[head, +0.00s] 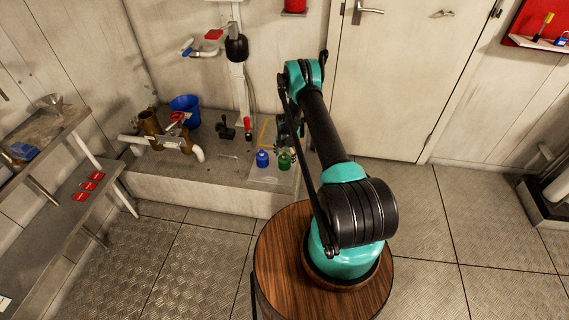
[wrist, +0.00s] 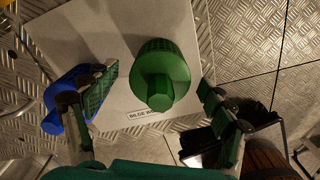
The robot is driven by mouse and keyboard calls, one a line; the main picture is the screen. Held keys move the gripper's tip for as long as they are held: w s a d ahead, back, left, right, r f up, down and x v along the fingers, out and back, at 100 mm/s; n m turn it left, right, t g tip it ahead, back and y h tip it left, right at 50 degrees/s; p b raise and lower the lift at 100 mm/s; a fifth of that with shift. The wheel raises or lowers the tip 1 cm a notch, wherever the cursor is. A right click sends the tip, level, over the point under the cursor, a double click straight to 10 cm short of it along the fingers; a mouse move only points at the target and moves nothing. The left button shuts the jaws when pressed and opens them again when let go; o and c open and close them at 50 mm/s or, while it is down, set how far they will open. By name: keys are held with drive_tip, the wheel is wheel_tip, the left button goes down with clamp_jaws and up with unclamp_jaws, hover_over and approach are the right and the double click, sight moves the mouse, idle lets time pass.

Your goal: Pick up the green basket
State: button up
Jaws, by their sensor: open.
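The green basket (wrist: 170,62) stands on a pale plate in the wrist view, a round body with a narrower round part towards the camera. In the head view the green basket (head: 285,162) is small, near the front edge of the raised ledge. My gripper (wrist: 157,82) is open, with one green-padded finger to the left of the basket and one to the right. Gaps show on both sides, and neither finger appears to touch it. In the head view my gripper (head: 288,130) is partly hidden behind my arm, just above the basket.
A blue basket (head: 262,159) stands just left of the green one; it also shows beside my left finger in the wrist view (wrist: 60,100). The pale plate (wrist: 95,30) carries a partly hidden label. Pipes (head: 165,143) and a blue bucket (head: 186,108) stand farther left.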

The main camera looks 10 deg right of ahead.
drive_tip(key=shift+c, duration=0.4)
drive_tip(key=c, duration=1.2)
drive_tip(key=shift+r, duration=0.15)
wheel_tip(320, 180, up, 20)
